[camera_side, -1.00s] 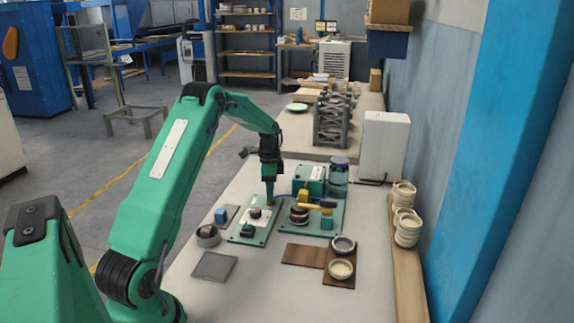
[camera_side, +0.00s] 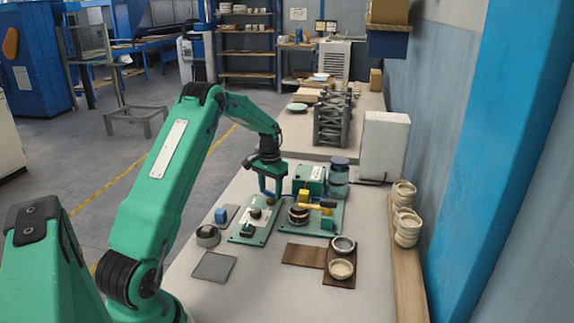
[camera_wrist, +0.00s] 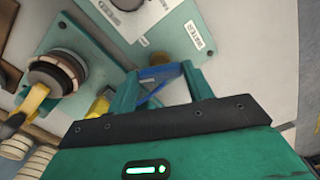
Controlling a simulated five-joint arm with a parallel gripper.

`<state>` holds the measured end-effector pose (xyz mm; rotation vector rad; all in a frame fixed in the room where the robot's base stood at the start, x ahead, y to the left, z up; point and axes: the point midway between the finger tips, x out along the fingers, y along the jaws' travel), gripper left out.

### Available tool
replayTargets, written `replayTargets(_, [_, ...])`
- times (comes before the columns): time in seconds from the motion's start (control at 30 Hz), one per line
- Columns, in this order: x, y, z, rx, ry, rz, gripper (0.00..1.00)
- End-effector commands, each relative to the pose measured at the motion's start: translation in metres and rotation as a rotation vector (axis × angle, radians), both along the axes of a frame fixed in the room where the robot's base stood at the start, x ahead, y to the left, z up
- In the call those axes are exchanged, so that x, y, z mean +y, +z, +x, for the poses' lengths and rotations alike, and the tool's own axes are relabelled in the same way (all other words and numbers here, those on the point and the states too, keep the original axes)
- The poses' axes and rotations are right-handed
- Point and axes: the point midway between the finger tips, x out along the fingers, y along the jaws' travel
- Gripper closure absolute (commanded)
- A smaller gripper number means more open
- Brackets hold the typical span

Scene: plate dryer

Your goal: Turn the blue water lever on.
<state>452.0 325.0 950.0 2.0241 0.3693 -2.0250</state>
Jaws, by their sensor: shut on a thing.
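The blue water lever (camera_wrist: 157,84) shows in the wrist view between the two green fingers of my gripper (camera_wrist: 163,88), slanting from one finger to the other. A round brass-coloured fitting (camera_wrist: 158,58) is just beyond the lever, beside a white WATER label (camera_wrist: 194,36) on a green plate. In the side view my gripper (camera_side: 271,192) points down at the far end of the small green plate (camera_side: 244,238). The fingers are shut on the lever. The lever is too small to make out clearly in the side view.
Brown boards with bowls (camera_side: 341,268) lie nearer. The bench is clear left of the grey square (camera_side: 213,266).

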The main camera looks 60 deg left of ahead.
Motion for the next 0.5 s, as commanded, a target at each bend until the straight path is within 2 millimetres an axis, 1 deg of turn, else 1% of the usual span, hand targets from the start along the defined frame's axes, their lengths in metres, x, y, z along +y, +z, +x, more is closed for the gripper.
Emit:
replayTargets(0.2, [-0.0002,0.0023,0.0003,-0.001,0.195,0.000,0.72])
replayTargets(0.5, [-0.0001,0.0026,0.0004,-0.001,0.379,0.001,0.72])
